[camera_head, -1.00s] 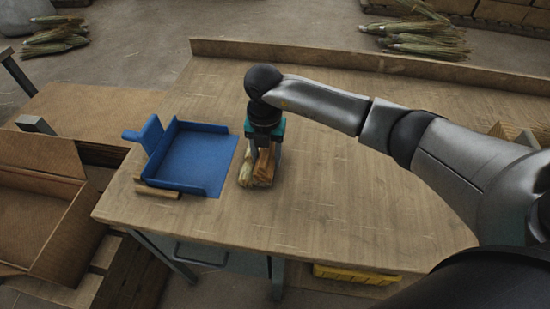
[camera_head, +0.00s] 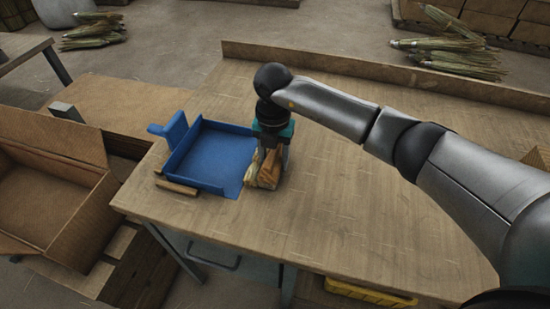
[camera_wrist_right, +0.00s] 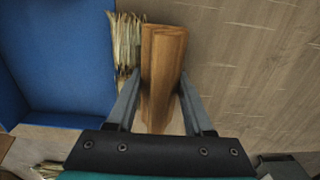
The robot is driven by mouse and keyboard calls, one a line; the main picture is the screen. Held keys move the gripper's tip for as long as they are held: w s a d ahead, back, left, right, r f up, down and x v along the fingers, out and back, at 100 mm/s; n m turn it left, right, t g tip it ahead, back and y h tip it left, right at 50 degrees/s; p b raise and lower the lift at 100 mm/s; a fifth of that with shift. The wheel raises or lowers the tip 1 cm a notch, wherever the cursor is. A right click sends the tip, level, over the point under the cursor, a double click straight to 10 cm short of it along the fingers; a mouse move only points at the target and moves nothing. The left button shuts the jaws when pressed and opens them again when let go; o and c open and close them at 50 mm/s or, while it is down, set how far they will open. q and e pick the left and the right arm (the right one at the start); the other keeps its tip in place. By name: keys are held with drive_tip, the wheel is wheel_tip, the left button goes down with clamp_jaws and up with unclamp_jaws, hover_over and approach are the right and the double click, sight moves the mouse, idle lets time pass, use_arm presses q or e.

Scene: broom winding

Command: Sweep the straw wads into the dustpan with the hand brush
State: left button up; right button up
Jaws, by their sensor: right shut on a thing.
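The blue dustpan (camera_head: 210,153) lies on the wooden table, its handle to the left and its open edge to the right. It also shows at the left of the wrist view (camera_wrist_right: 35,75). My right gripper (camera_head: 272,150) is at that open edge, shut on the wooden hand brush (camera_head: 268,170); the brush stands between the fingers in the wrist view (camera_wrist_right: 163,75). Pale straw (camera_wrist_right: 126,45) lies along the brush's dustpan side, between brush and pan; I cannot tell bristles from straw wads there. My left gripper is not in view.
A wooden bar (camera_head: 177,187) lies along the dustpan's front side. The table (camera_head: 370,200) is mostly clear to the right, with a raised back rim. An open cardboard box (camera_head: 50,195) stands at left. A yellow bin (camera_head: 370,292) is below the front edge. Straw bundles (camera_head: 455,55) lie on the floor behind.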

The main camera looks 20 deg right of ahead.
sight(254, 154)
drive_tip(key=shift+w+a+r+b, duration=0.1)
drive_tip(key=shift+w+a+b, duration=0.5)
drive_tip(key=shift+a, duration=0.35)
drive_tip(key=shift+w+a+b, duration=0.5)
drive_tip(key=shift+w+a, duration=0.05)
drive_tip(key=shift+a, duration=0.4)
drive_tip(key=shift+w+a, duration=0.1)
drive_tip(key=shift+a, duration=0.05)
